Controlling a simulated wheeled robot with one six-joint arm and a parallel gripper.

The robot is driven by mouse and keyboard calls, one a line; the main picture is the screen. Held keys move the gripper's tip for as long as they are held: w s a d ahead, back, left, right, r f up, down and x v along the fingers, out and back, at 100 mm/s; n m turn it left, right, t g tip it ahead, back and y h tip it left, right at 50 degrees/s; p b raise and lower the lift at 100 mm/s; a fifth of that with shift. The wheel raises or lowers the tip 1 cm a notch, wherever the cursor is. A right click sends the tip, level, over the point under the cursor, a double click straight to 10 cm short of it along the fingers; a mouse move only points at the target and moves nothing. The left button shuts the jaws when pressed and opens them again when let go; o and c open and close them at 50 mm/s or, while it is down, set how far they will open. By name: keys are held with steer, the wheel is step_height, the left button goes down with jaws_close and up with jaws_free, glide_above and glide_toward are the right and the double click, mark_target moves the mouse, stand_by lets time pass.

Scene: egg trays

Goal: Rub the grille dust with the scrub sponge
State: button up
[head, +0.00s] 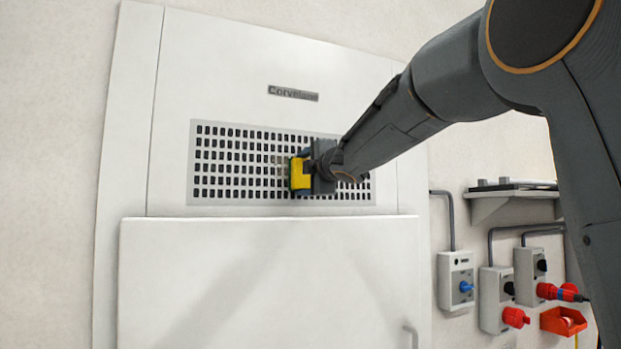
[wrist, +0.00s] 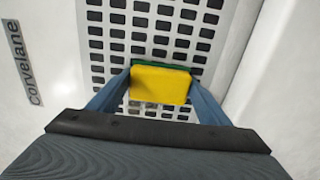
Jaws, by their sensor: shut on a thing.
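The scrub sponge (head: 299,174) is yellow with a green scouring side. In the wrist view the sponge (wrist: 160,84) sits between the two blue fingers of my gripper (wrist: 160,88), its green side toward the grille. My gripper (head: 312,172) is shut on it. The grille (head: 232,193) is a grey plate with rows of dark slots on the white cabinet's upper part. The sponge is at or very near the grille; I cannot tell if it touches. A faint pale-beige patch, perhaps the grille dust (head: 283,161), shows just left of the sponge; the sponge may hide more.
A white door (head: 240,290) with a handle stands below the grille. A "Corvelane" nameplate (head: 293,93) is above it.

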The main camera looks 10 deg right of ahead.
mark_target(263, 166)
steer(key=shift+s+a+b, duration=0.5)
steer(key=shift+a+b, duration=0.35)
steer(key=shift+a, duration=0.85)
steer(key=shift+s+a+b, duration=0.45)
steer(key=shift+a+b, duration=0.45)
steer(key=shift+a, duration=0.75)
steer(key=shift+s+a+b, duration=0.5)
steer(key=shift+a+b, duration=0.35)
steer(key=shift+a, duration=0.85)
steer(key=shift+r+p, duration=0.95)
steer(key=shift+w+d+f+p, duration=0.1)
steer(key=shift+w+d+p, duration=0.35)
steer(key=shift+d+p, duration=0.8)
steer(key=shift+w+d+r+p, duration=0.1)
steer(key=shift+w+d+p, duration=0.45)
steer(key=shift+d, duration=1.2)
steer(key=shift+w+d+f+p, duration=0.1)
steer(key=shift+w+d+p, duration=0.25)
steer(key=shift+d+p, duration=0.9)
steer(key=w+d, duration=0.2)
steer(key=d, duration=0.6)
steer(key=shift+w+d, duration=0.15)
steer(key=shift+d, duration=0.05)
steer(key=shift+v, duration=2.95)
steer(key=shift+v, duration=1.55)
